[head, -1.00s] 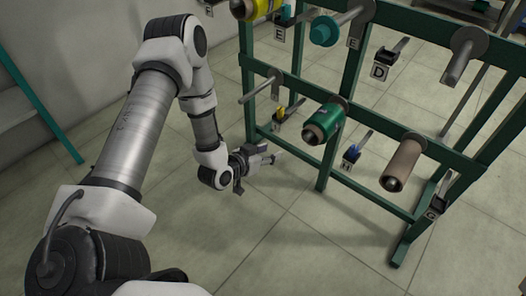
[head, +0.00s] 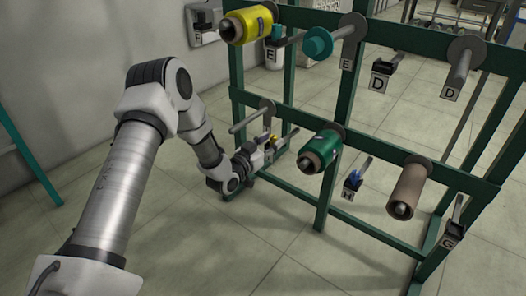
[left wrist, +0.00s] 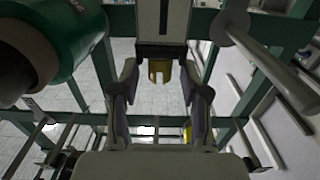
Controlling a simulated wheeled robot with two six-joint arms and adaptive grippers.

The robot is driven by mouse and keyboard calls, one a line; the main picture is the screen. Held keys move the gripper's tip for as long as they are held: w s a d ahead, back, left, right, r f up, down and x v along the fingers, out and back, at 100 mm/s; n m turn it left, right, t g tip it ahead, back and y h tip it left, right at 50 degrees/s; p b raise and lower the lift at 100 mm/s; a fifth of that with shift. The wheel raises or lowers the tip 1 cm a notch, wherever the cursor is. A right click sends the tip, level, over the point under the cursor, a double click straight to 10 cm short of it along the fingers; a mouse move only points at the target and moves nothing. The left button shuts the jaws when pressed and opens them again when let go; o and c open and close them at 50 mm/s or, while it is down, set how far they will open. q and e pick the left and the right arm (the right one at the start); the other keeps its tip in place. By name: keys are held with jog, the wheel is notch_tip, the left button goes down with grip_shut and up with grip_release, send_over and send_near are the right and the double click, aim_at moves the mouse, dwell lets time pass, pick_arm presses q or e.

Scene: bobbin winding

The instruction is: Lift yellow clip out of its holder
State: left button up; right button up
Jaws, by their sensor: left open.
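The yellow clip (head: 271,138) shows as a small yellow patch on the lower left of the green rack, partly hidden by my left gripper (head: 264,152). In the left wrist view the clip (left wrist: 160,70) sits at the end of its pale holder (left wrist: 162,24), which has a dark slot. My left gripper (left wrist: 160,78) is open, with one finger on each side of the clip and visible gaps between. The clip appears to be still in the holder. My right gripper is not in view.
A green spool (head: 320,151) is on the rod right of my gripper, close by in the wrist view (left wrist: 48,48). A bare rod (head: 250,120) sticks out at left. A blue clip (head: 354,178) and a brown spool (head: 406,190) are further right. The floor (head: 290,250) in front is clear.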

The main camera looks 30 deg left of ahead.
pick_arm(q)
jog(key=shift+c, duration=0.4)
grip_shut()
jog(key=shift+r+p, duration=0.3)
jog(key=shift+p, duration=0.05)
jog(key=shift+r+p, duration=1.4)
jog(key=shift+r, duration=0.1)
